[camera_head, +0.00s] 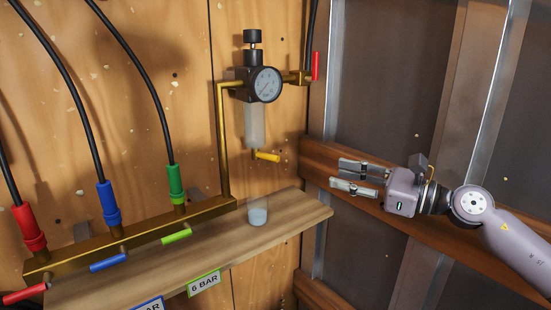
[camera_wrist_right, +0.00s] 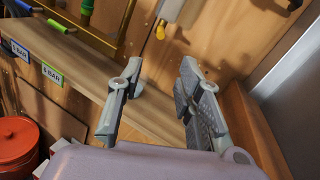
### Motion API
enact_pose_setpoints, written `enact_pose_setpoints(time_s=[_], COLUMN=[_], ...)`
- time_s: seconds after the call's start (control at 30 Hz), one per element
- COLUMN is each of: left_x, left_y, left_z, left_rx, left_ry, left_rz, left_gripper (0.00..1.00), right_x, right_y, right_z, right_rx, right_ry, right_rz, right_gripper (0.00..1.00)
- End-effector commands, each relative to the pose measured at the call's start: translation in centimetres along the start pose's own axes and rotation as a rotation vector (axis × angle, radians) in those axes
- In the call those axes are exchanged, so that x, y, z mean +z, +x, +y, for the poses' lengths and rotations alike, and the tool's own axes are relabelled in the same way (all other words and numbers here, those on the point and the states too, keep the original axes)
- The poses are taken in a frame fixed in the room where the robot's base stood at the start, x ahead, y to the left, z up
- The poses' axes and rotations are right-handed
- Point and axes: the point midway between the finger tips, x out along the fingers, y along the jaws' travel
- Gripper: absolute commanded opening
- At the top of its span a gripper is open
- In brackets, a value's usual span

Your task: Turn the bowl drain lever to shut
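The bowl drain lever (camera_head: 265,156) is a short yellow handle under the clear filter bowl (camera_head: 254,126) of the regulator. It points to the right and slightly down. In the right wrist view the yellow lever (camera_wrist_right: 160,32) shows end-on near the top, below the bowl (camera_wrist_right: 171,9). My right gripper (camera_head: 338,176) is to the right of the lever, apart from it. Its fingers (camera_wrist_right: 160,85) are spread and nothing is between them. My left gripper is not in view.
A small cup (camera_head: 258,214) with liquid stands on the wooden shelf (camera_head: 300,214) below the bowl. A red lever (camera_head: 316,66) is at the regulator's right. A brass manifold (camera_head: 145,232) with red, blue and green levers is at left. Space between gripper and yellow lever looks clear.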

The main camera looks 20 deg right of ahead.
Motion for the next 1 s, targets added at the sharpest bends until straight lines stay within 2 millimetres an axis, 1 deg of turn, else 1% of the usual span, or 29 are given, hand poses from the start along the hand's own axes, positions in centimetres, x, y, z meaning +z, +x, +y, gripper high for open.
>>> enact_pose_setpoints(time_s=[0.03, 0.17, 0.27, 0.37, 0.6, 0.8, 0.9, 1.0], left_x=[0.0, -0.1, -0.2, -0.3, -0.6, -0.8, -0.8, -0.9], left_y=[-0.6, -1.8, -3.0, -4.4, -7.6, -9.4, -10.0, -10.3], left_z=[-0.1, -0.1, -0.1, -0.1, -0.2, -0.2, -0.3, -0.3], left_rx=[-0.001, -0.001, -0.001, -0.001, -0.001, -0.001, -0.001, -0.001], left_ry=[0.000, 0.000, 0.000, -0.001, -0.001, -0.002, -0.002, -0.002], left_rz=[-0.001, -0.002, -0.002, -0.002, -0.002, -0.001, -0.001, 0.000], left_gripper=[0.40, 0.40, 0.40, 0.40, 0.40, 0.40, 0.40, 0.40], right_x=[0.3, 0.6, 0.8, 0.9, 0.9, 0.7, 0.5, 0.3], right_y=[0.3, 1.6, 3.0, 4.9, 10.2, 14.1, 15.5, 16.5], right_z=[-0.1, -0.2, -0.1, -0.2, -0.2, -0.1, -0.1, 0.0], right_rx=[-0.001, -0.002, 0.000, -0.001, -0.001, 0.000, -0.001, -0.001], right_ry=[0.004, 0.008, 0.009, 0.011, 0.014, 0.013, 0.013, 0.013], right_rz=[-0.003, -0.007, -0.008, -0.009, -0.008, -0.007, -0.007, -0.005], right_gripper=[0.33, 0.33, 0.33, 0.33, 0.33, 0.33, 0.33, 0.33])
